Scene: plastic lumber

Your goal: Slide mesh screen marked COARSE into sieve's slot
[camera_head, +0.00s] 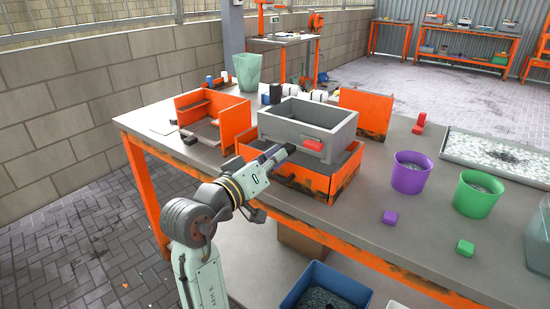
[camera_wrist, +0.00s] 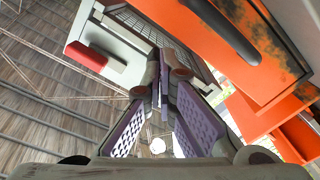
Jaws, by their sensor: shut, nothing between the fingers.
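The grey box-shaped sieve (camera_head: 283,122) stands on an orange base (camera_head: 300,178) on the bench. A red grip on a pale plate (camera_head: 313,145) shows at its front face; the wrist view shows the red grip (camera_wrist: 86,56) too, with mesh (camera_wrist: 148,27) beside it. I cannot read COARSE on anything, nor tell whether this plate is that screen. My gripper (camera_head: 286,151) is shut and empty, just left of the red grip in the head view. In the wrist view its purple-padded fingers (camera_wrist: 162,78) meet close in front of the mesh; contact is unclear.
An orange open rack (camera_head: 236,121) stands left of the sieve, and an orange panel (camera_head: 365,112) stands behind it. Purple (camera_head: 410,176) and green (camera_head: 476,197) buckets, small coloured blocks and a speckled tray (camera_head: 495,155) lie right. Bare bench lies between sieve and buckets.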

